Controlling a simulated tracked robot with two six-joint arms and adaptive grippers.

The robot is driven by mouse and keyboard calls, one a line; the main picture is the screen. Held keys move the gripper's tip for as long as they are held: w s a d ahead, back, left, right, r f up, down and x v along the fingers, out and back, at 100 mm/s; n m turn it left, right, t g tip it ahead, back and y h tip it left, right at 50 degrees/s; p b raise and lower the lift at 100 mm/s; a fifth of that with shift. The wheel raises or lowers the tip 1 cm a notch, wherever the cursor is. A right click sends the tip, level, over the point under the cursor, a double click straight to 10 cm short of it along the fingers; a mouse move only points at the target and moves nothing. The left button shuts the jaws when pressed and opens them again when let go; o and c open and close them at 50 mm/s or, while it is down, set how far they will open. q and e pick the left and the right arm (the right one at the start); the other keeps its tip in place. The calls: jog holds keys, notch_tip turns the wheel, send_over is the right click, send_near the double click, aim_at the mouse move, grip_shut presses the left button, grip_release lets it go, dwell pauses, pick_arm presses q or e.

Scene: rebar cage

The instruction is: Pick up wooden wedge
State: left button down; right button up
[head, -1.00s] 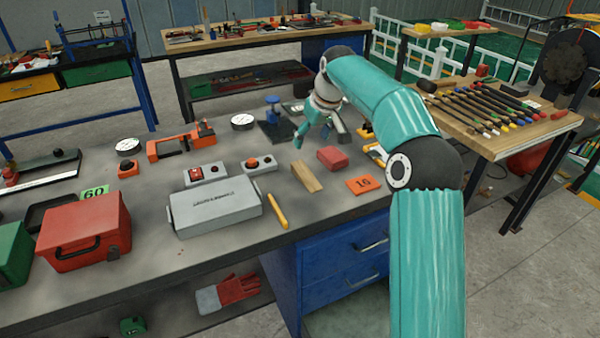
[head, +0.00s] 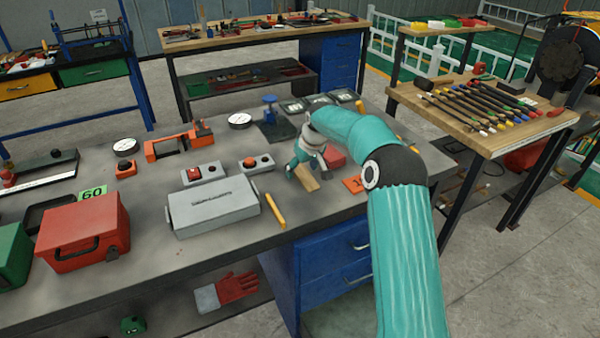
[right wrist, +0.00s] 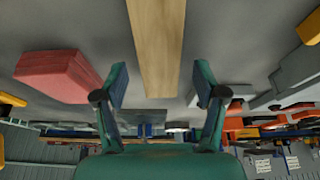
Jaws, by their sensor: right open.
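The wooden wedge (head: 307,181) lies on the grey bench top in the head view, partly hidden by my right gripper. In the right wrist view the wedge (right wrist: 156,45) is a pale wooden strip reaching from the top edge down between the finger lines. My right gripper (head: 303,172) is above the wedge in the head view. Its two teal fingers (right wrist: 160,88) are spread apart in the right wrist view, with nothing gripped between them. My left gripper is not in the head view.
A red block (head: 335,158) and an orange number tag (head: 352,184) are right of the wedge. A yellow marker-like stick (head: 275,210), a grey case (head: 213,205) and a control box with an orange button (head: 257,164) are left of it. Bare bench lies in front.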

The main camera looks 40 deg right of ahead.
jog(key=shift+w+f, duration=0.15)
jog(key=shift+f, duration=0.15)
jog(key=shift+f, duration=0.25)
dwell(0.4)
jog(key=c, duration=1.2)
